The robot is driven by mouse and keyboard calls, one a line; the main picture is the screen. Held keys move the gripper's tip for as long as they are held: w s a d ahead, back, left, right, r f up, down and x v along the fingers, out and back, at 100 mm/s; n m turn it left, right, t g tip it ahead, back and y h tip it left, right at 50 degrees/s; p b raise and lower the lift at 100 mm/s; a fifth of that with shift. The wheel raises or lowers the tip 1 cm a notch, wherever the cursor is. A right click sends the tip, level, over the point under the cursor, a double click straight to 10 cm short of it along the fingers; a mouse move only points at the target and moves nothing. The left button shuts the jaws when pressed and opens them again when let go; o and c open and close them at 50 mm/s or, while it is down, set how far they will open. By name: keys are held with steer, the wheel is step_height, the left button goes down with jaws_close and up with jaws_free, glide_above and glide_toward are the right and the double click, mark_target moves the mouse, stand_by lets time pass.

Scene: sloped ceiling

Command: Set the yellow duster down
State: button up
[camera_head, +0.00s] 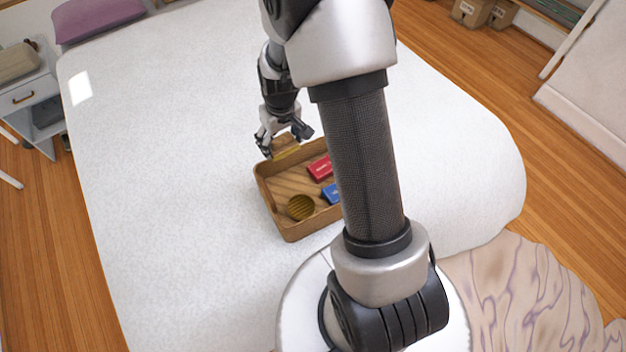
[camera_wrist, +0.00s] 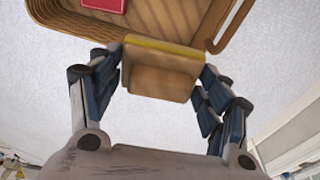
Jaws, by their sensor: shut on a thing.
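My gripper (camera_head: 284,138) is shut on the yellow duster (camera_head: 286,150), a block with a wooden-looking body and a yellow face. In the wrist view the duster (camera_wrist: 160,72) sits between the two fingers of my gripper (camera_wrist: 160,85). In the head view the duster is at the far left side of a wooden tray (camera_head: 277,226), over or close to its rim. I cannot tell whether it touches the tray. The tray also shows in the wrist view (camera_wrist: 80,28), beyond the duster.
The tray holds a red box (camera_head: 321,167), a blue box (camera_head: 333,192) and a round ribbed brown thing (camera_head: 300,207). My arm hides its right part. The tray rests on a white bed (camera_head: 170,180) with wide free room to the left. A nightstand (camera_head: 30,95) stands at left.

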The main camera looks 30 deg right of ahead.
steer(key=b, duration=0.5)
glide_above(287, 184)
steer(key=f, duration=1.5)
steer(key=shift+s+f, duration=0.2)
steer(key=shift+f, duration=0.05)
steer(key=shift+f+b, duration=0.55)
steer(key=shift+f, duration=1.5)
steer(key=shift+f, duration=0.1)
steer(key=shift+f+b, duration=0.15)
steer(key=shift+b, duration=0.15)
steer(key=o, duration=1.1)
